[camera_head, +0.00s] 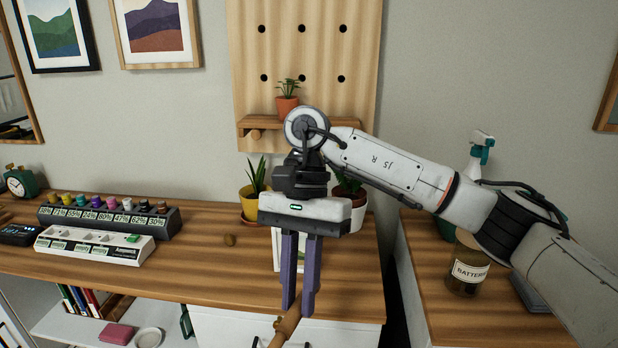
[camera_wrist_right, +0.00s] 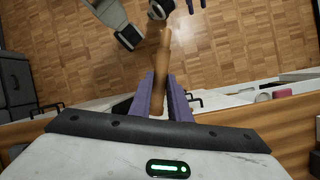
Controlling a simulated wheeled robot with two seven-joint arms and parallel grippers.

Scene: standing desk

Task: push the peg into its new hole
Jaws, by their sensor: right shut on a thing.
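The wooden peg (camera_head: 287,326) is held between the purple fingers of my right gripper (camera_head: 300,300), in front of the desk's front edge. In the right wrist view the peg (camera_wrist_right: 162,62) sticks out well past the fingertips. The light wood pegboard (camera_head: 320,55) on the wall has two rows of dark round holes showing. The peg is apart from the board, low and nearer to me. In the right wrist view, two purple fingers of my left gripper (camera_wrist_right: 207,5) show at the top edge, with a gap between them.
A small shelf (camera_head: 340,124) on the board carries a potted plant (camera_head: 287,104). A yellow-potted plant (camera_head: 252,204) stands on the desk (camera_head: 200,262), behind my gripper. A marker rack (camera_head: 110,222) and charger (camera_head: 95,246) are on the left. A batteries jar (camera_head: 467,272) stands right.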

